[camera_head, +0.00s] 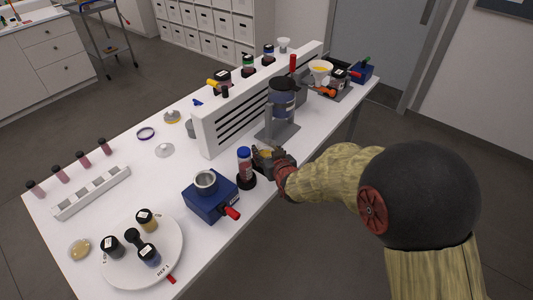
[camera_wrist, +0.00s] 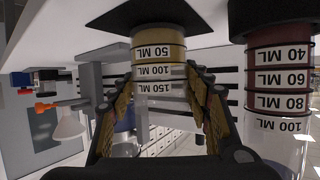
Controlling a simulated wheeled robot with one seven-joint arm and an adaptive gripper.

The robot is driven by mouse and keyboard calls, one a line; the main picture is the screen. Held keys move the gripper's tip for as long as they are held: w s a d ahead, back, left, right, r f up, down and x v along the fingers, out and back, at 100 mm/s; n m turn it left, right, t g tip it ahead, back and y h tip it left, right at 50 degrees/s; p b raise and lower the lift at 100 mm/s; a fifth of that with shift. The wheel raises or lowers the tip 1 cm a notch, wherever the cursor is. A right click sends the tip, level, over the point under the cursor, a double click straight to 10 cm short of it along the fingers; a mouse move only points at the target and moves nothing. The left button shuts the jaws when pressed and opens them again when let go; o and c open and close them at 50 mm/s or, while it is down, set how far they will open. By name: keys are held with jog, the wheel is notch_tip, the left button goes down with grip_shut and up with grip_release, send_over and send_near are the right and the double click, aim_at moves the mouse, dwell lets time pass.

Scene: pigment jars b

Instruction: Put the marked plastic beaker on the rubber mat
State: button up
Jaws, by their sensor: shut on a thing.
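The marked plastic beaker (camera_wrist: 160,52) is clear, with yellow content and 50, 100 and 150 ML bands. The wrist view is upside down, so its base points to the picture's top. My gripper (camera_wrist: 162,85) is shut on it, one finger on each side. In the head view my gripper (camera_head: 274,158) is at the table's near edge, and the beaker (camera_head: 265,153) is mostly hidden by it. A dark slab that looks like the rubber mat (camera_wrist: 112,16) lies at the beaker's base. I cannot tell whether they touch.
A blue-capped red graduated container (camera_head: 244,165) stands close beside the beaker; it fills the right of the wrist view (camera_wrist: 278,80). A blue device with a metal cup (camera_head: 207,203) is nearer left. A grey stand (camera_head: 277,132) and white slotted rack (camera_head: 225,120) are behind.

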jog(key=shift+f, duration=0.15)
jog(key=shift+f, duration=0.1)
jog(key=o, duration=1.2)
jog(key=shift+o, duration=0.4)
jog(key=shift+r, duration=0.35)
jog(key=p+v, duration=0.2)
jog(key=v, duration=1)
jog(key=shift+f+p, duration=0.15)
jog(key=shift+p, duration=0.25)
